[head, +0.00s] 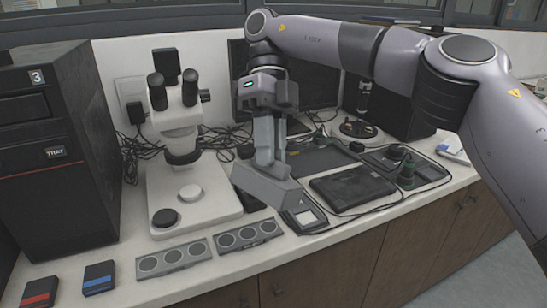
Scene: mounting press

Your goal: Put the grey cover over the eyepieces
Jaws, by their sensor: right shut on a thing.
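The microscope (182,118) stands at the left, white, with two black eyepieces (158,96) tilted up at its top. The eyepieces are bare. My right gripper (268,160) points down, right of the microscope, and is shut on the grey cover (268,190). The cover is a grey boxy piece, held tilted above the counter's front part, lower than the eyepieces and apart from the microscope. Its inside cannot be seen. My left gripper is not in view.
A black tower (60,150) stands at the far left. Two grey strips with round discs (174,261) lie at the counter's front, with red (40,291) and blue (99,278) marked blocks to their left. A dark monitor (312,90) and cables stand behind the gripper. A black flat box (352,187) lies right.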

